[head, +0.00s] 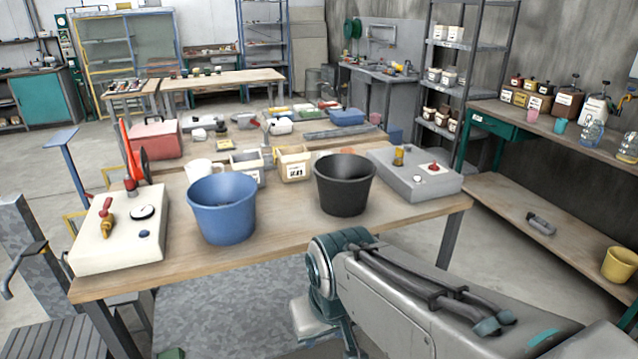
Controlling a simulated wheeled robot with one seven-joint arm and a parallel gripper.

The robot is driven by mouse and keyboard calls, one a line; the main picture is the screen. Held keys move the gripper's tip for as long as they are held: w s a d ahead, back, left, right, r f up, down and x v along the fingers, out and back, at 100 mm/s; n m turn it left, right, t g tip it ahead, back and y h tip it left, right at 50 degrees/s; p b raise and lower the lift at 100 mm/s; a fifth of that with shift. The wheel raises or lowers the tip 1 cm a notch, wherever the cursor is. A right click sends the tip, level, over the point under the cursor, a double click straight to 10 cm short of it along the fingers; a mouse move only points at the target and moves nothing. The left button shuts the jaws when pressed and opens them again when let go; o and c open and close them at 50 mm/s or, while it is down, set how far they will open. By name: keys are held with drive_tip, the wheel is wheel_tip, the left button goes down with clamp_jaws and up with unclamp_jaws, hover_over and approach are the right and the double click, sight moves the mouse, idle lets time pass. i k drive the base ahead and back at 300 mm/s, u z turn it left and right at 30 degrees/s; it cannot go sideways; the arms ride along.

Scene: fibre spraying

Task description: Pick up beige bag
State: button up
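I cannot single out a bag for certain. The closest match is a beige, open-topped, box-like container with a white label (294,166). It stands upright on the wooden table, behind and between the blue bucket (222,212) and the black bucket (344,188). A paler greyish container (246,167) stands just left of it. My arm reaches in from the lower right, with its teal joint in front of the table's front edge. My gripper's fingers do not show, and nothing held is visible.
The wooden table (290,238) also bears a cream box with a gauge and valve (122,229) at left and a grey box (415,176) at right. Bare wood lies along the front. A side bench (555,133) at right holds several small containers.

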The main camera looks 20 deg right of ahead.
sight(293, 161)
drive_tip(key=z, duration=0.1)
drive_tip(key=k, duration=0.4)
drive_tip(key=z, duration=1)
drive_tip(key=i, duration=1.35)
drive_tip(key=u, duration=1.4)
drive_tip(key=i, duration=0.7)
drive_tip(key=u, duration=0.75)
